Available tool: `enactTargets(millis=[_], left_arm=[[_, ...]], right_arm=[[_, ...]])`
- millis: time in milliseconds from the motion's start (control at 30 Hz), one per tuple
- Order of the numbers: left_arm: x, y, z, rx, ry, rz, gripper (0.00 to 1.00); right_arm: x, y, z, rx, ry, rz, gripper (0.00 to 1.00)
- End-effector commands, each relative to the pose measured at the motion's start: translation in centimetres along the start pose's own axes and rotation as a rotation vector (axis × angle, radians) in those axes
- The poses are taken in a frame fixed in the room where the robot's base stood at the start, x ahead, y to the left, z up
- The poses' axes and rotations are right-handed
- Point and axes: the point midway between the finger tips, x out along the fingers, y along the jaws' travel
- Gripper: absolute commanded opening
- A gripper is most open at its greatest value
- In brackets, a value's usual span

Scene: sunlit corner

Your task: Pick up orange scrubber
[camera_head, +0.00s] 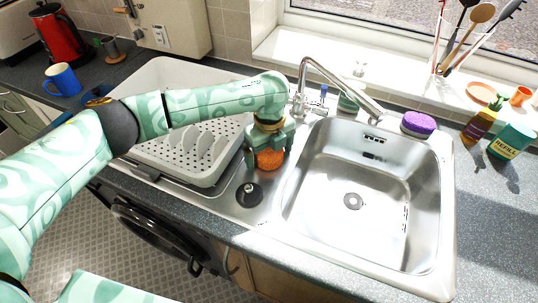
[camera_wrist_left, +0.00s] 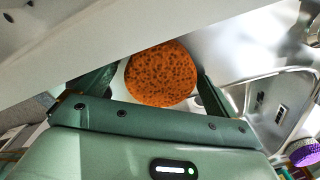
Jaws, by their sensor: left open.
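The orange scrubber (camera_head: 269,158) is round and sponge-like, on the steel strip between the dish rack and the sink basin. My left gripper (camera_head: 266,150) is right above it, pointing down, with its fingers on either side of it. In the left wrist view the orange scrubber (camera_wrist_left: 161,74) shows its pitted face between the two fingers of my left gripper (camera_wrist_left: 150,85). The gripper is open, and I cannot tell whether either finger touches the scrubber. The gripper body hides the scrubber's upper part in the head view. My right gripper is not in view.
The white dish rack (camera_head: 150,147) stands close on the left, the steel sink (camera_head: 340,215) on the right. A tap (camera_head: 335,75) rises behind. A black plug (camera_head: 249,194) lies in front of the scrubber. A purple sponge (camera_head: 418,123) sits at the sink's back right.

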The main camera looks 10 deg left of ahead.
Motion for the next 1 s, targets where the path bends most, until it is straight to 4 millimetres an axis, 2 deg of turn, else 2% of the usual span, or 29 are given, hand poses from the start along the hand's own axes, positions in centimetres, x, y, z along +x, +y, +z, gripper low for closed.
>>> enactTargets(millis=[33,67,200,300,533,667,833,1000], left_arm=[[-0.1,0.0,0.0,0.000,0.000,0.000,0.94],[-0.1,0.0,0.0,0.000,0.000,0.000,0.89],[-0.1,0.0,0.0,0.000,0.000,0.000,0.50],[-0.1,0.0,0.0,0.000,0.000,0.000,0.43],[-0.2,0.0,0.0,0.000,0.000,0.000,0.43],[-1.1,0.0,0.0,-0.001,-0.001,-0.001,0.43],[-4.0,0.1,0.0,0.000,-0.002,-0.002,0.43],[-8.2,2.7,-2.1,0.004,-0.003,-0.003,0.43]], right_arm=[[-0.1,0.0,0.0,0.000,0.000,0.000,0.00],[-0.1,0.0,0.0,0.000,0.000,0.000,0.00],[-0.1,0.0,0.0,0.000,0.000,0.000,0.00],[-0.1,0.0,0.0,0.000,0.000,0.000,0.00],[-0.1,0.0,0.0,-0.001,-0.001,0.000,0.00],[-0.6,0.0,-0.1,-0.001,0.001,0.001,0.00],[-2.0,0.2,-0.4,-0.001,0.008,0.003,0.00],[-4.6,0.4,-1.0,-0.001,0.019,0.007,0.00]])
